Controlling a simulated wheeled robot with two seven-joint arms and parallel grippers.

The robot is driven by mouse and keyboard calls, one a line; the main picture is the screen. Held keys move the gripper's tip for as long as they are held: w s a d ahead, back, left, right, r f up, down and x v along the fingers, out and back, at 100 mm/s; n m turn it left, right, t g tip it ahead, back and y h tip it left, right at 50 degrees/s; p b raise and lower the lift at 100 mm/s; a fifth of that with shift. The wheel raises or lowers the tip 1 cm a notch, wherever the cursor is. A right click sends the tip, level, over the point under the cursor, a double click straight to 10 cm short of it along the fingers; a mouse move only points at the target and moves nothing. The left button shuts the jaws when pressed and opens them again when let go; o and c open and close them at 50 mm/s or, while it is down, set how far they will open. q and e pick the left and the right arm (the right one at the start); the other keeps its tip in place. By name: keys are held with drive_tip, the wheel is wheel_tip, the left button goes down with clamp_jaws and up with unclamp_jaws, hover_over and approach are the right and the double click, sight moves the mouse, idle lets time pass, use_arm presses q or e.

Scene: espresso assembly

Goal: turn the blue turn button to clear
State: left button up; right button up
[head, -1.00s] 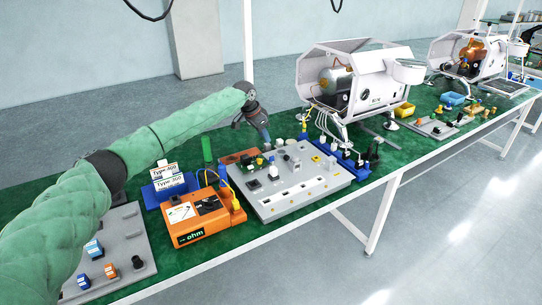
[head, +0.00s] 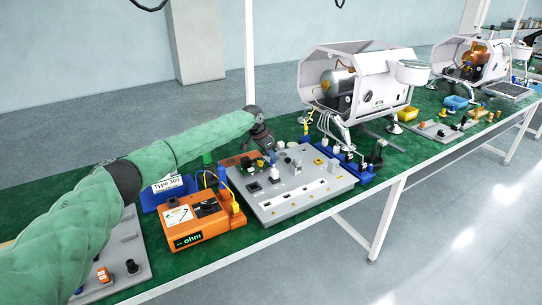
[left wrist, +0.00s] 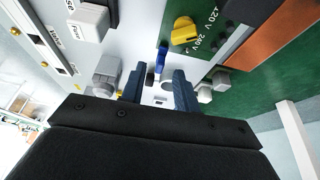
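The grey control panel (head: 292,205) lies on the green table top in the head view. My left gripper (head: 269,151) is over its back edge, pointing down. In the left wrist view, the blue turn button (left wrist: 160,58) stands on the pale panel face, just ahead of the gap between the two dark-blue fingers. My left gripper (left wrist: 158,88) is open there, with a clear gap between its fingers and nothing held. I cannot tell whether a finger touches the button. In the head view the button cannot be told apart from the fingers. My right gripper is not in view.
In the left wrist view, a yellow knob (left wrist: 185,34) marked with voltages sits beside the button, and grey knobs (left wrist: 106,70) flank the fingers. An orange ohm meter (head: 203,221) stands left of the panel. A white espresso machine (head: 360,85) stands behind it.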

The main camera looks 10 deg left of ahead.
use_arm(q)
drive_tip(key=shift+x, duration=0.9)
drive_tip(key=shift+c, duration=0.2)
clamp_jaws()
